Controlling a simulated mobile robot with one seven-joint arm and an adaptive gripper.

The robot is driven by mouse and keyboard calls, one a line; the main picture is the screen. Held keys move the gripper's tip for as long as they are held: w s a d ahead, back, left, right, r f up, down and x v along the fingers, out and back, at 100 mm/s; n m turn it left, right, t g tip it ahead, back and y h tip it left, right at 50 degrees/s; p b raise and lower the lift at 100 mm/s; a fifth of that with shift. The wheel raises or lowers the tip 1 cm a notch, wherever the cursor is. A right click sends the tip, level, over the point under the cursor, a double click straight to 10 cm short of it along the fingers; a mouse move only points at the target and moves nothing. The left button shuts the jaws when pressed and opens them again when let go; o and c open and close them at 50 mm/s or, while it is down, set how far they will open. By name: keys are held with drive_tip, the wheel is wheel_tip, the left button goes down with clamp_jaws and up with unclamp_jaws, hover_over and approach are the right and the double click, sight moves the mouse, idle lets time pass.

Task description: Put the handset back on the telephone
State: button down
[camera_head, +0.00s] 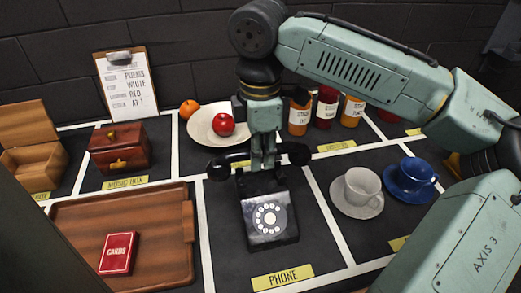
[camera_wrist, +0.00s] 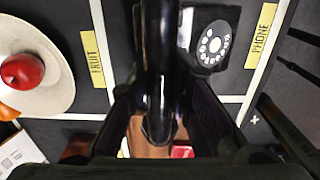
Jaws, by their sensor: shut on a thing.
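The black handset (camera_head: 221,165) is held crosswise in my gripper (camera_head: 262,162), with an end sticking out on each side. In the head view it appears just above and behind the telephone (camera_head: 268,217), a black rotary set with a white dial. How much height lies between handset and cradle is hard to tell, as my gripper and the handset cover the top of the set. In the wrist view the handset (camera_wrist: 158,70) runs lengthwise between my fingers, and the telephone (camera_wrist: 212,42) shows to its right, partly hidden.
A plate (camera_head: 207,128) with a red apple and an orange lies behind. Several labelled jars (camera_head: 326,107) stand back right. A white cup (camera_head: 362,185) and blue cup (camera_head: 411,178) are at right. A wooden tray (camera_head: 70,212) with a red card box (camera_head: 118,254) is at left.

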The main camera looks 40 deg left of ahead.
sight(261, 181)
wheel_tip(261, 181, down, 3)
drive_tip(key=shift+b, duration=1.1)
drive_tip(key=shift+f+b, duration=0.3)
drive_tip(key=shift+f, duration=1.1)
drive_tip(key=c, duration=1.4)
unclamp_jaws()
wheel_tip(261, 181, up, 11)
drive_tip(key=shift+f, duration=0.1)
drive_tip(key=shift+r, duration=0.65)
